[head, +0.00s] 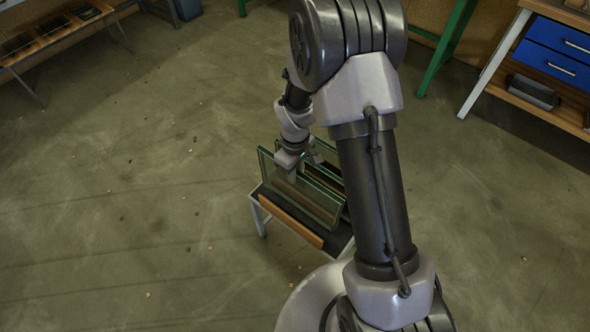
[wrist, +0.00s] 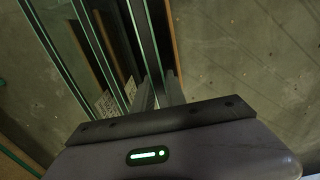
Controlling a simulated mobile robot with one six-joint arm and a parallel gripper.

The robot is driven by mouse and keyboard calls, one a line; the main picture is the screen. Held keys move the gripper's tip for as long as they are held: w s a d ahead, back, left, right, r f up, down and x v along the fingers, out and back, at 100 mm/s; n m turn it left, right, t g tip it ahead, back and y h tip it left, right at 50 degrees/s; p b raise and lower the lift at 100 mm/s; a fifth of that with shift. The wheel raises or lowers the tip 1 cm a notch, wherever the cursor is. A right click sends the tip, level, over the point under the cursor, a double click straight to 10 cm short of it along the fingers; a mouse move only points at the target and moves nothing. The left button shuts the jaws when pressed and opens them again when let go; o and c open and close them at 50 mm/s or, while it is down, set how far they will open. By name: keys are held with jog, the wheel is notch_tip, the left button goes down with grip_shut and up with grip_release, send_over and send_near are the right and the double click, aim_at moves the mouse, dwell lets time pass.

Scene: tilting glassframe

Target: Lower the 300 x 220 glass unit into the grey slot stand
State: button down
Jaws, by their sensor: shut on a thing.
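The glass unit (head: 313,202) is a clear, upright pane with greenish edges in the head view. My gripper (head: 291,168) is shut on its upper edge from above. In the wrist view the pane runs away edge-on as a narrow strip (wrist: 146,40) between my gripper's fingers (wrist: 158,92). The low stand (head: 262,201) with a dark top is under the glass. Its slots are not clearly visible, and I cannot tell whether the lower edge of the glass is in one or above it.
Other greenish panes (wrist: 62,50) stand close beside the held unit, left of it in the wrist view. A wooden bar (head: 290,220) runs along the stand's front. A bench (head: 50,38) and a blue-drawer workbench (head: 555,50) stand farther off. The floor around is open.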

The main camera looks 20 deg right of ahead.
aim_at(295, 188)
jog(key=shift+f+b, duration=1.05)
jog(key=shift+f, duration=3.2)
jog(key=c, duration=1.3)
grip_release()
notch_tip(295, 188, up, 17)
jog(key=p, duration=0.7)
jog(key=shift+r+p, duration=0.2)
jog(key=shift+p, duration=0.2)
